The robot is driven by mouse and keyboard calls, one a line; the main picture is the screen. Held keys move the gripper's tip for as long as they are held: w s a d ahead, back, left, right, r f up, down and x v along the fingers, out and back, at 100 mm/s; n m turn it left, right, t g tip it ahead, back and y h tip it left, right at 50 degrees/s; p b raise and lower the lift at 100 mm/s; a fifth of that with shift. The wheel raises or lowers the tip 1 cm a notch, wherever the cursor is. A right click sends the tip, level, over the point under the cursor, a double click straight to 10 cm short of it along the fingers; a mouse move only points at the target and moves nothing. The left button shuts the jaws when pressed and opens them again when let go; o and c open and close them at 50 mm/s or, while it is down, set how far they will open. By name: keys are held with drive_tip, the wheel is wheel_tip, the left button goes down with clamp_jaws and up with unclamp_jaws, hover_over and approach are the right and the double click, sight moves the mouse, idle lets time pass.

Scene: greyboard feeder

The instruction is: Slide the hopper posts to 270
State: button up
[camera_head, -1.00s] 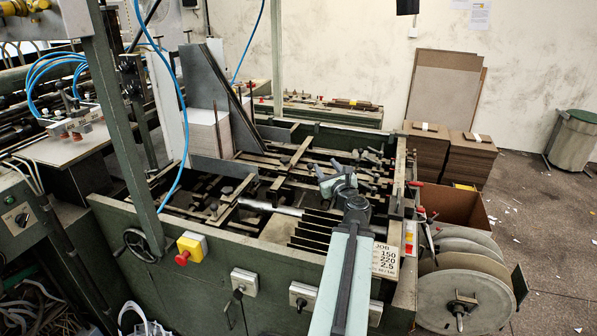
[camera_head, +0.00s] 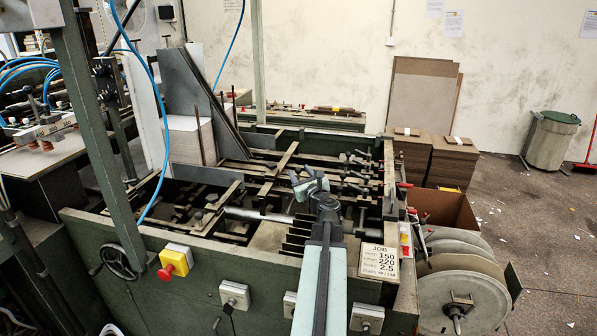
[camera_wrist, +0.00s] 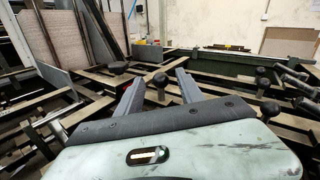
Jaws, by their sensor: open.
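My gripper (camera_head: 312,184) is over the hopper frame's rails in the head view, its jaws open. In the wrist view its two grey fingers (camera_wrist: 158,82) point forward, apart, with a black knob (camera_wrist: 160,80) showing between their tips. More black knobs stand on the bars, one left (camera_wrist: 118,67) and one right (camera_wrist: 262,72). Thin upright posts (camera_head: 202,143) stand by a white board stack (camera_head: 183,142) and tall grey plates (camera_head: 178,75) at the left. I cannot tell whether the gripper touches any knob. No scale reading of 270 is legible.
A job card (camera_head: 380,261) on the frame's front right shows 150, 220 and 2.5. A handwheel (camera_head: 122,257) and a red stop button (camera_head: 168,272) are on the front. Large reels (camera_head: 462,285) and board stacks (camera_head: 450,160) stand right.

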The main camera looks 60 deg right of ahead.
drive_tip(key=shift+x, duration=1.25)
drive_tip(key=shift+s, duration=0.1)
clamp_jaws()
